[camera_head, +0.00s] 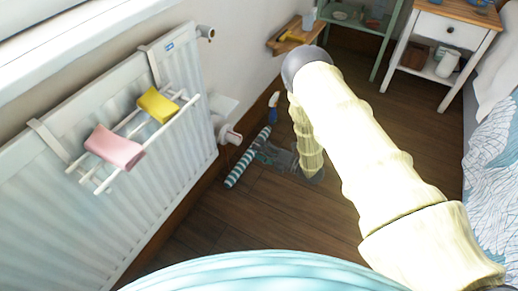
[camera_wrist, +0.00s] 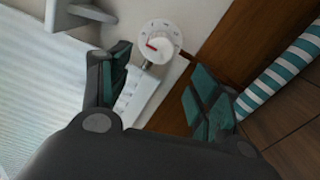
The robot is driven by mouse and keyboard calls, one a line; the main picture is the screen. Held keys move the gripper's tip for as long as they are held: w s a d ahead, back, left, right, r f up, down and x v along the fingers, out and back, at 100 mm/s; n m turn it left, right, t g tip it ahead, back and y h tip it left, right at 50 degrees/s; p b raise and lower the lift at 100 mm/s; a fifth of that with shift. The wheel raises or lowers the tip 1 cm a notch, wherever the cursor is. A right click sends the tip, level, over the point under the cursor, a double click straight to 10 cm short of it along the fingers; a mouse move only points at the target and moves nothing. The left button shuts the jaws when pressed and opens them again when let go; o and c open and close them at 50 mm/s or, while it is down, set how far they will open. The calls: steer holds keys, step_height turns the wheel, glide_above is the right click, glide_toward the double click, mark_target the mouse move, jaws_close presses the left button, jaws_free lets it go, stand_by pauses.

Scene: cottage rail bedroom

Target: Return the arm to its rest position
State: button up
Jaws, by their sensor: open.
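My arm, in a cream sleeve, reaches up from the lower right in the head view, bends at a grey elbow and drops towards the floor. My gripper (camera_head: 268,153) is low beside the radiator's right end, partly hidden and small in that view. In the wrist view my gripper (camera_wrist: 160,95) is open, with its two teal-padded fingers spread and nothing between them. A white round dial (camera_wrist: 157,42) with a red mark shows beyond the fingertips, apart from them as far as I can tell. It also shows in the head view (camera_head: 230,136).
The white radiator (camera_head: 150,185) stands left; its rack (camera_head: 122,182) holds a pink cloth (camera_head: 114,148) and a yellow cloth (camera_head: 157,105). A nightstand (camera_head: 447,32) and bed (camera_head: 493,165) are right.

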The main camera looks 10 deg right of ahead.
steer(key=s+d+f+m+g+h, duration=0.1)
steer(key=s+d+f+m+h, duration=0.45)
steer(key=s+m, duration=0.3)
steer(key=s+d+f+m+g+h, duration=0.1)
steer(key=s+d+f+m+h, duration=0.4)
steer(key=s+m, duration=0.4)
steer(key=s+d+r+m+g+h, duration=0.2)
steer(key=s+m+g, duration=0.35)
steer(key=s, duration=0.85)
steer(key=s+d+r+m+g+h, duration=0.1)
steer(key=s+r+m+g+h, duration=0.15)
steer(key=s+m, duration=0.85)
step_height(320, 180, up, 34)
steer(key=s+n+p, duration=0.2)
steer(key=p, duration=3.1)
steer(key=shift+g+p, duration=0.3)
steer(key=shift+p, duration=0.1)
